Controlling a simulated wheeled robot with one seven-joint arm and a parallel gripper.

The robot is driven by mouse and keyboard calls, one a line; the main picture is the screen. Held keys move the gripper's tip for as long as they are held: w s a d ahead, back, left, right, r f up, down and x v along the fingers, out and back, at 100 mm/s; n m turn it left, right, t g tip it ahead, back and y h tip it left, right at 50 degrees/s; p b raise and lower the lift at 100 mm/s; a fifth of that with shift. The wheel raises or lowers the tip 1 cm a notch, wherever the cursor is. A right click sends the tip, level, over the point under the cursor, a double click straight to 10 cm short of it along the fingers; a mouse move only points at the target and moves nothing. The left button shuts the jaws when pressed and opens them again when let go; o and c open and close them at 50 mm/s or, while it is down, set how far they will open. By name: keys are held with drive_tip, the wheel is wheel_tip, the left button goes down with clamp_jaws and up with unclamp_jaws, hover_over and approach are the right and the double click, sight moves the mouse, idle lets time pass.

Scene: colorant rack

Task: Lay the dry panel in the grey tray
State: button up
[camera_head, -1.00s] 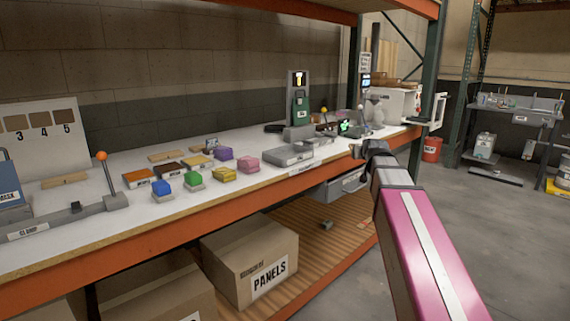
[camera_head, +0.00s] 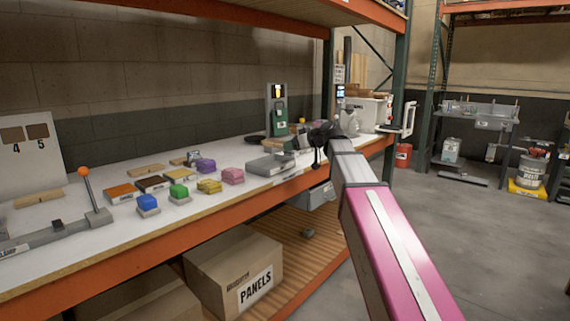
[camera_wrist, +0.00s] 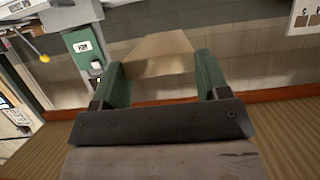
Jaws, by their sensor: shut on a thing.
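My gripper (camera_wrist: 157,85) shows green fingers in the wrist view, shut on a plain tan panel (camera_wrist: 155,52) that sticks out beyond them. In the head view my gripper (camera_head: 320,145) is dark and small, over the bench's front edge, and the panel cannot be made out there. A flat grey box-like thing (camera_head: 268,166) sits on the bench just left of my gripper. A grey drawer-like container (camera_head: 319,196) shows under the bench edge. I cannot tell which of these, if either, is the grey tray.
The white bench (camera_head: 100,222) holds several coloured blocks, such as a blue one (camera_head: 147,203), and flat panels (camera_head: 122,193). A lever with an orange knob (camera_head: 83,172) stands at left. A green machine (camera_head: 279,115) stands behind. A PANELS carton (camera_head: 233,272) is below.

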drive_tip(key=shift+w+a+f, duration=0.5)
drive_tip(key=shift+w+f, duration=0.6)
drive_tip(key=shift+f, duration=0.3)
drive_tip(key=shift+w+a+f, duration=0.45)
drive_tip(key=shift+w+f, duration=0.7)
drive_tip(key=shift+f, duration=0.25)
drive_tip(key=shift+w+a+f, duration=0.5)
drive_tip(key=shift+w+f, duration=0.6)
drive_tip(key=shift+f, duration=0.3)
drive_tip(key=shift+f, duration=0.15)
drive_tip(key=o, duration=1)
drive_tip(key=shift+c, duration=0.2)
